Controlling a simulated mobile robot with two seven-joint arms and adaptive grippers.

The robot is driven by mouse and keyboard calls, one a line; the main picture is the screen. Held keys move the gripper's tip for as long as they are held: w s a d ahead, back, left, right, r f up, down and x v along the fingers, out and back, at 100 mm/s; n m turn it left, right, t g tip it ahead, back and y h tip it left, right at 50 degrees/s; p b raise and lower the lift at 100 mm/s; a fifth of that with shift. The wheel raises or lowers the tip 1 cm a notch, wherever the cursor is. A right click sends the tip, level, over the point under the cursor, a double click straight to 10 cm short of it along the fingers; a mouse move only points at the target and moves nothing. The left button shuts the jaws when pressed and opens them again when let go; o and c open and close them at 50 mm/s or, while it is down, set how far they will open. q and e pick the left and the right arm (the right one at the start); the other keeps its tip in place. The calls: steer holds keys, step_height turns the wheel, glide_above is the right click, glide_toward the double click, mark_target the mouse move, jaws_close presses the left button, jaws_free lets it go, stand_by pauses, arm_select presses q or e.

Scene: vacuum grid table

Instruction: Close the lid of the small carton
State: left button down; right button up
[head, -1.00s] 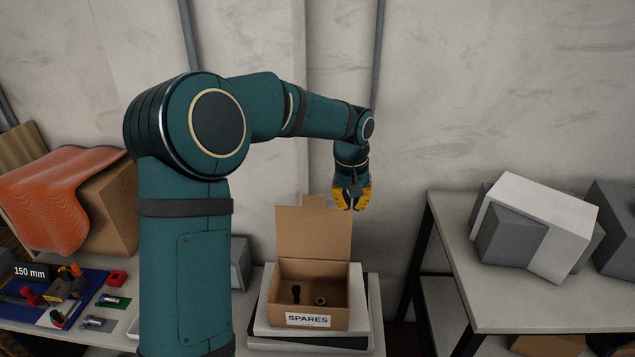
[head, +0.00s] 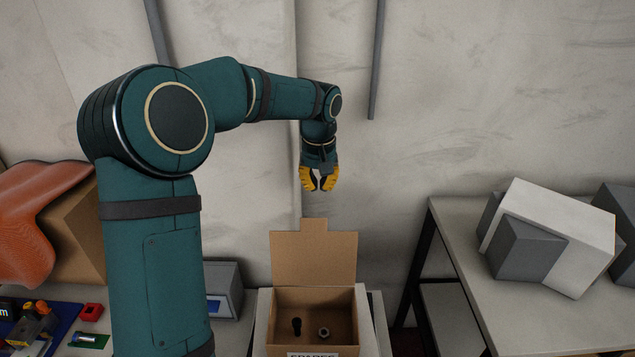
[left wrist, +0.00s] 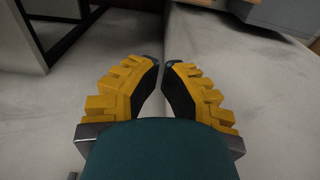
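The small brown carton (head: 362,320) stands with its lid (head: 314,260) upright at the back, a tab on the lid's top edge. A dark bolt-like part (head: 297,325) and a small ring-like part (head: 324,332) lie inside. The label on its front is cut off by the picture's bottom edge. My left gripper (head: 319,188), with yellow fingers, points down above the lid's top edge, apart from it. In the left wrist view the fingertips (left wrist: 161,64) show a narrow gap with nothing between them. My right gripper is not in view.
A grey box with a bluish panel (head: 224,290) stands left of the carton. A side table (head: 510,308) at right bears white and grey blocks (head: 560,235). Tools and small parts lie at lower left, beside an orange cloth (head: 25,220). The wall is behind the carton.

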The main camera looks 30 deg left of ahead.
arm_select(q)
step_height(320, 180, down, 6)
steer(key=s+d, duration=0.1)
steer(key=s, duration=0.1)
steer(key=shift+s+d+b, duration=0.35)
steer(key=shift+s+b, duration=0.05)
steer(key=shift+b, duration=0.05)
